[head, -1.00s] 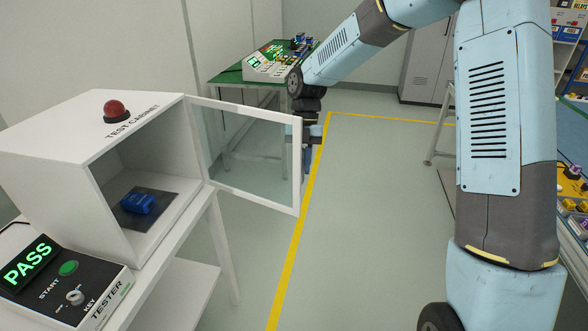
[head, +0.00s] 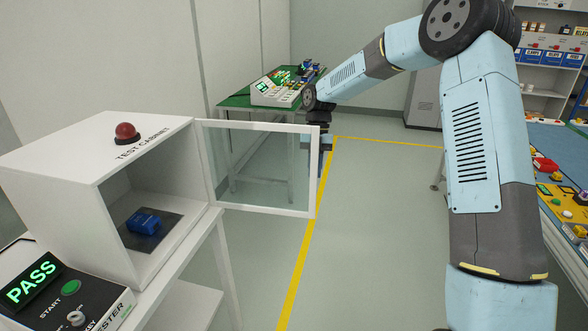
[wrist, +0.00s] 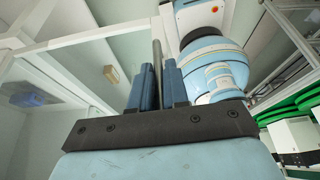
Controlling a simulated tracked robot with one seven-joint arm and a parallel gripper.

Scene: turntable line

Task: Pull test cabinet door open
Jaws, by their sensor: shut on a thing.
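The white test cabinet (head: 95,150) stands at the left with its front open. Its glass door (head: 265,211) in a white frame is swung wide out to the right. A blue part (head: 143,222) lies on a dark plate inside. My gripper (head: 325,160) is at the door's free edge, partly hidden behind the frame. In the wrist view, the fingers (wrist: 158,88) are shut on a grey upright bar, the door handle (wrist: 157,52), with the white door frame (wrist: 85,37) beside it.
A tester (head: 70,300) showing PASS sits before the cabinet. A green-topped table (head: 235,102) with equipment stands behind the door. A blue-topped bench (head: 530,150) with parts is at the right. The floor between is clear, with a yellow line.

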